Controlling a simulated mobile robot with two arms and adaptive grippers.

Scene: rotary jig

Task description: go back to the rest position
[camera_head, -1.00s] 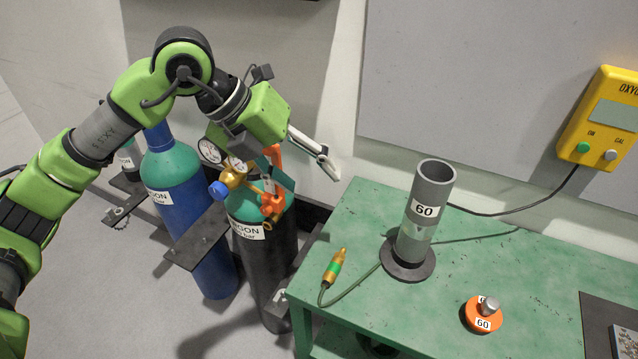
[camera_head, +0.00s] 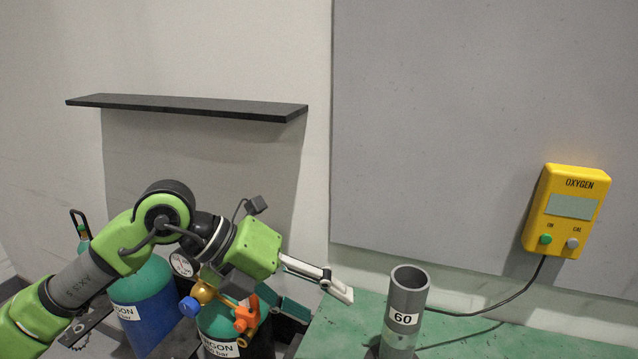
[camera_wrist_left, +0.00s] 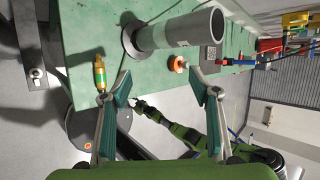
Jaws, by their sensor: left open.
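My left gripper (camera_head: 318,300) is open and empty, in the air beside the grey tube marked 60 (camera_head: 405,305) and near the argon cylinder's orange-and-brass regulator (camera_head: 245,318). In the left wrist view my left gripper (camera_wrist_left: 160,95) shows its two fingers spread wide with nothing between the pads. Beyond them stand the grey tube (camera_wrist_left: 170,33) on the green table (camera_wrist_left: 85,45), a brass fitting with a green band (camera_wrist_left: 100,72) and an orange piece (camera_wrist_left: 177,64). A green arm, apparently my right one, shows below; its gripper (camera_wrist_left: 141,104) is too small to read.
A blue cylinder with a green top (camera_head: 140,285) stands left of the argon one. A black shelf (camera_head: 190,107) is on the wall above. A yellow oxygen meter (camera_head: 567,210) hangs at right, its cable running behind the tube.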

